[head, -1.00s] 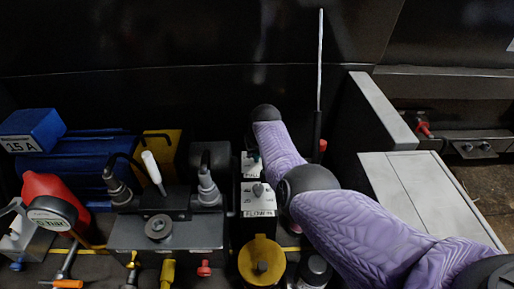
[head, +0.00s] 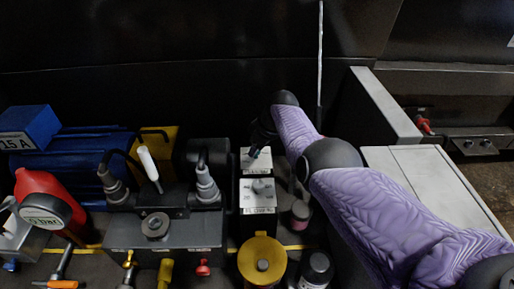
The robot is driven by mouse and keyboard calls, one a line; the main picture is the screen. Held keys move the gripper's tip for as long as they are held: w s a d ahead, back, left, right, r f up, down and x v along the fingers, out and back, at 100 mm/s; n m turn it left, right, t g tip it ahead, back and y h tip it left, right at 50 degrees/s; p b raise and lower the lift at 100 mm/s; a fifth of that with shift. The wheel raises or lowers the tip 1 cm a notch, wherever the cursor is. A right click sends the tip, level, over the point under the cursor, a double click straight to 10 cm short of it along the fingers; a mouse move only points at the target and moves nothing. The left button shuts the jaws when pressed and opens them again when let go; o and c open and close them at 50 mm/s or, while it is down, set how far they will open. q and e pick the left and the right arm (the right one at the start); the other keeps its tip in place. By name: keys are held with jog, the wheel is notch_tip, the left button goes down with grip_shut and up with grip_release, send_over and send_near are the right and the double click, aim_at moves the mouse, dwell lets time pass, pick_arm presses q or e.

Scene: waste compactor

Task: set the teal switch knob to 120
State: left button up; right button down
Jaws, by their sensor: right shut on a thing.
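The teal switch knob (head: 254,152) is a small dark teal piece on the white-topped rear switch box (head: 257,165). The box's label is too small to read. My right gripper (head: 257,146) comes down over this box from behind and to the right and is shut on the knob. Its dark fingers hide part of the knob, so I cannot tell where it points. My left gripper is out of view.
A second white-topped box with a grey knob (head: 261,187) stands just in front. A yellow round cap (head: 262,260) is nearer still. Hoses and a grey block (head: 164,232) lie left. A thin upright rod (head: 320,70) stands behind my right arm.

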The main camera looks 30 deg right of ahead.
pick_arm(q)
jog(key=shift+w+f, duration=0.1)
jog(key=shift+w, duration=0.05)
pick_arm(e)
jog(key=shift+c, duration=1.7)
grip_release()
jog(key=shift+r, duration=0.2)
pick_arm(q)
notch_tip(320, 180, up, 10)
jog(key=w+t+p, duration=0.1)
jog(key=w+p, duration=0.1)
jog(key=p, duration=0.8)
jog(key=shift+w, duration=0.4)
pick_arm(e)
jog(key=v, duration=0.9)
jog(key=shift+s+d+r, duration=0.15)
jog(key=shift+d+r, duration=0.05)
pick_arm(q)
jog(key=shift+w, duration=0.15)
